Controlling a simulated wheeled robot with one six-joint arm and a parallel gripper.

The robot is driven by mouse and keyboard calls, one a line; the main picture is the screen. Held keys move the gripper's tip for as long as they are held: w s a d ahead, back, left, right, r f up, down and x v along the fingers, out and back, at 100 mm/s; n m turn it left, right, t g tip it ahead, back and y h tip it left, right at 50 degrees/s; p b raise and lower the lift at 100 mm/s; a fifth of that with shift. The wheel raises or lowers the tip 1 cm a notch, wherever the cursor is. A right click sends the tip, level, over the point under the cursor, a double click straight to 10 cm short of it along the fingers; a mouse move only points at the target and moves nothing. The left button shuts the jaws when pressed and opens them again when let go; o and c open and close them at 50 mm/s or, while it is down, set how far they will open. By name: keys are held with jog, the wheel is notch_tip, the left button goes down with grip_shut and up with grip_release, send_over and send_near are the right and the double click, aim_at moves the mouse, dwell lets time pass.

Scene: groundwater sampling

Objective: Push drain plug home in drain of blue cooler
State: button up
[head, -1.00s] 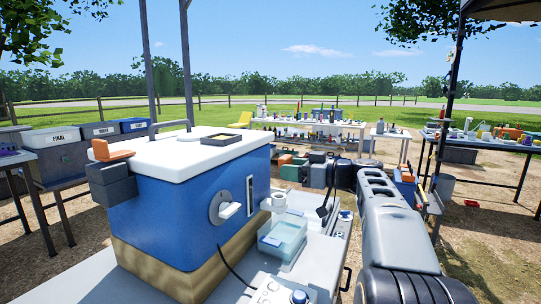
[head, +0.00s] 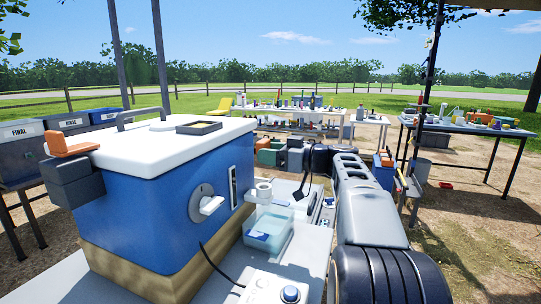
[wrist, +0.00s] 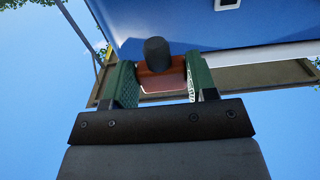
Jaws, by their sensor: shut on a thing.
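The blue cooler (head: 150,222) stands at left in the head view, with a white lid and a tan base. A grey disc with a white handle (head: 209,205) is on its near side; I cannot tell whether this is the drain. In the wrist view, my gripper (wrist: 156,78) has its green fingers shut on a red-brown block with a dark round end, apparently the drain plug (wrist: 158,56). The cooler's blue side (wrist: 200,28) shows just beyond it. I cannot tell whether the plug touches the cooler.
A bottle table (head: 310,118) and another table (head: 480,130) stand behind. Open ground lies at right.

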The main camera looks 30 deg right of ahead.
aim_at(271, 187)
jog(key=shift+f+b, duration=0.2)
jog(key=shift+b, duration=0.1)
notch_tip(271, 187, down, 6)
jog(key=b, duration=0.6)
jog(key=shift+r, duration=0.2)
jog(key=shift+b, duration=0.6)
dwell(0.8)
jog(key=shift+f, duration=1.6)
jog(key=o, duration=1.1)
jog(key=shift+c, duration=0.2)
jog(key=p+v, duration=0.3)
jog(key=v, duration=1.1)
